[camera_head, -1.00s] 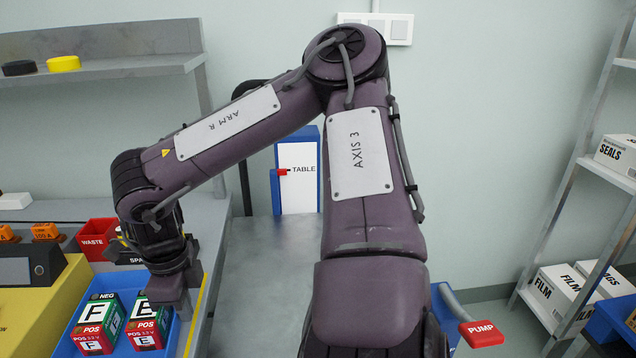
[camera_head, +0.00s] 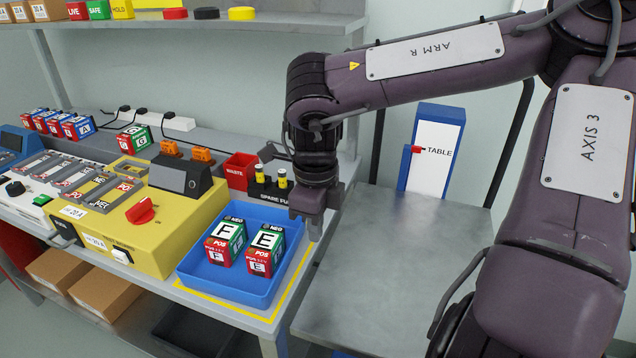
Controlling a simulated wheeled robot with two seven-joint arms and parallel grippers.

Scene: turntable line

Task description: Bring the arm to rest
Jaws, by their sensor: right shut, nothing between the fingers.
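My right arm, marked ARM R (camera_head: 435,50), reaches in from the right and bends down at its wrist. My right gripper (camera_head: 314,228) points down, shut and empty, by the right rim of the blue tray (camera_head: 235,291). It appears apart from the two cubes in the tray: one marked F (camera_head: 224,242) and one marked E (camera_head: 265,248). My left gripper is not in view.
A yellow machine (camera_head: 150,237) with a red knob stands left of the tray. A red WASTE bin (camera_head: 238,170) and a black spare-fuse holder (camera_head: 262,189) are behind it. A bare grey metal table (camera_head: 400,250) lies to the right.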

